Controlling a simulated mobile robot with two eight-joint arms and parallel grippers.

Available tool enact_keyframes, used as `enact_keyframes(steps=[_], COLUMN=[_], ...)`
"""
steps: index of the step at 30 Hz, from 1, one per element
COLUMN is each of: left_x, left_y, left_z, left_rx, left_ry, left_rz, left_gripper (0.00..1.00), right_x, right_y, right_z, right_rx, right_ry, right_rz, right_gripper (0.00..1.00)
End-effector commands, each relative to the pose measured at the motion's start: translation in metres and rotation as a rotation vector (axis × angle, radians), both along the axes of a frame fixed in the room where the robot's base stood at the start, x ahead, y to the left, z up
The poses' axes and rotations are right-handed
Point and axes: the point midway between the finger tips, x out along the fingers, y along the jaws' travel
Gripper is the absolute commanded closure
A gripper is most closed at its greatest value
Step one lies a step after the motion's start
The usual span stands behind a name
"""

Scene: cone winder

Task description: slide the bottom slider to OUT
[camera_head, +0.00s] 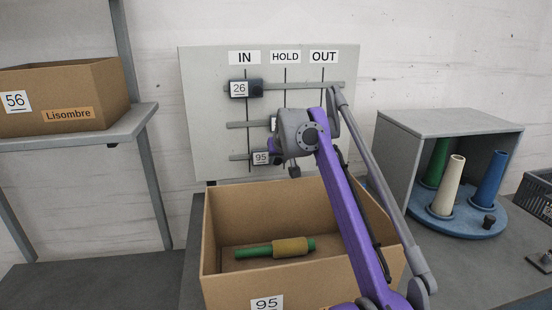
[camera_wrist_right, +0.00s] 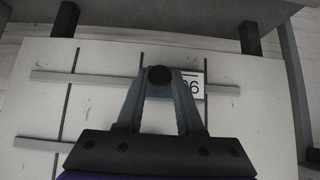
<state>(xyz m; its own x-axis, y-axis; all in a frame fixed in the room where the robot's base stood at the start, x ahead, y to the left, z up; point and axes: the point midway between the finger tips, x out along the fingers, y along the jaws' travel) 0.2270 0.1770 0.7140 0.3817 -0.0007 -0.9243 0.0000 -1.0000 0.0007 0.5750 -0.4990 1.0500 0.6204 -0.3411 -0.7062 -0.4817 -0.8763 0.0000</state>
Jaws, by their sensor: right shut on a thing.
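The bottom slider (camera_head: 260,158), labelled 95, is on the lowest rail of the pale board (camera_head: 215,70). It stands between the IN and HOLD lines, right of IN. My right gripper (camera_head: 278,154) is at this slider, with its arm hiding part of the rail. In the wrist view, which is turned upside down, my right gripper (camera_wrist_right: 160,82) is shut on the slider's dark round knob (camera_wrist_right: 160,76). The slider's label (camera_wrist_right: 194,86) shows beside the fingers. The OUT sign (camera_head: 323,57) is at the board's top right. My left gripper is not in view.
The top slider (camera_head: 240,89), labelled 26, is at IN. The middle slider (camera_head: 273,124) is mostly hidden by my arm. A cardboard box (camera_head: 225,285) with a green and tan bobbin stands below the board. A grey cabinet (camera_head: 450,122) with cones is at right.

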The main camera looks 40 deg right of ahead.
Motion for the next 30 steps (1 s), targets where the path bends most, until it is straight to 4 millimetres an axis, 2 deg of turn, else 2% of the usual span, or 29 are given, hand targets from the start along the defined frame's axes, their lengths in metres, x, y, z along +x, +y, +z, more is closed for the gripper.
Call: enact_keyframes(steps=[5,12,18,24,30], left_x=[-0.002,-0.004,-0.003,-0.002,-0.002], left_y=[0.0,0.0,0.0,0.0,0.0], left_z=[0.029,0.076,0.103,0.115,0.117], left_rx=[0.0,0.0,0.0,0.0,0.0], left_ry=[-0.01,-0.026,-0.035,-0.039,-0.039], left_rz=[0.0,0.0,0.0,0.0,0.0], left_gripper=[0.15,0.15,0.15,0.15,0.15], right_x=[-0.019,-0.049,-0.069,-0.08,-0.083], right_y=[-0.032,-0.087,-0.124,-0.145,-0.15], right_z=[0.006,0.008,0.006,0.003,0.001], right_rx=[0.001,0.0,0.0,0.0,-0.002], right_ry=[0.0,0.0,0.0,0.0,0.001], right_rz=[-0.006,-0.006,-0.004,-0.003,-0.002], right_gripper=[1.0,1.0,1.0,1.0,1.0])
